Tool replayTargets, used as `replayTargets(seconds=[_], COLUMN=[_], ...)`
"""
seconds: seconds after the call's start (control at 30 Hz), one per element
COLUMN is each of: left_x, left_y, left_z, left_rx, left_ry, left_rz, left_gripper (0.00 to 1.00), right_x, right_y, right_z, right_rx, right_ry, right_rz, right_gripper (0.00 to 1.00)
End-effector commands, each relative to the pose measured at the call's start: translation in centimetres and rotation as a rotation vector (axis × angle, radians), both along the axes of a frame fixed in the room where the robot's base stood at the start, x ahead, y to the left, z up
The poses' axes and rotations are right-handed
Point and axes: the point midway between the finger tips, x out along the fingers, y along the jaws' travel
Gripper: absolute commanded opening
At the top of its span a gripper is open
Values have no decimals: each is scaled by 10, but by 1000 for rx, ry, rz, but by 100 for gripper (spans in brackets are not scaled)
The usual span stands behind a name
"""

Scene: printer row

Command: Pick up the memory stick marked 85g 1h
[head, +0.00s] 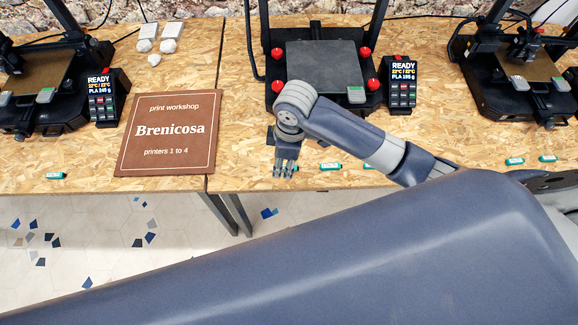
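Several small green memory sticks with white labels lie along the front of the tables; their markings are too small to read. One stick (330,166) lies just right of my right gripper, and another (370,166) is partly covered by my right forearm. Two more, one (515,161) and its neighbour (548,158), lie at the right, and one (55,176) at the far left. My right gripper (284,174) points down at the front edge of the middle table. A bit of green shows beside its fingertips; I cannot tell whether they hold it. My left gripper is out of view.
A brown sign (168,132) reading "Brenicosa" lies left of my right gripper. Behind the gripper stands a printer (322,65) with red knobs and a control screen (402,92). Other printers stand left (40,75) and right (520,75). White lumps (155,60) lie at the back left.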

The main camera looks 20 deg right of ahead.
Motion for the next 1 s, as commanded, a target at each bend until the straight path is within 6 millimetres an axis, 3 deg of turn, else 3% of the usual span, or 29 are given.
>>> replayTargets(seconds=[0.1, 0.3, 0.6, 1.0], left_x=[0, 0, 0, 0], left_y=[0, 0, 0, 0], left_z=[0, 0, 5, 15], left_rx=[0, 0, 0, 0], left_ry=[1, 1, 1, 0], left_rz=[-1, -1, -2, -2], left_gripper=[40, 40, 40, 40], right_x=[19, 28, 29, 32], right_y=[-18, -31, -31, -29], right_z=[5, 5, -38, -72], right_rx=[-63, -100, -100, -100], right_ry=[19, 43, 44, 43], right_rz=[49, 78, 78, 78], right_gripper=[40, 40, 40, 40])
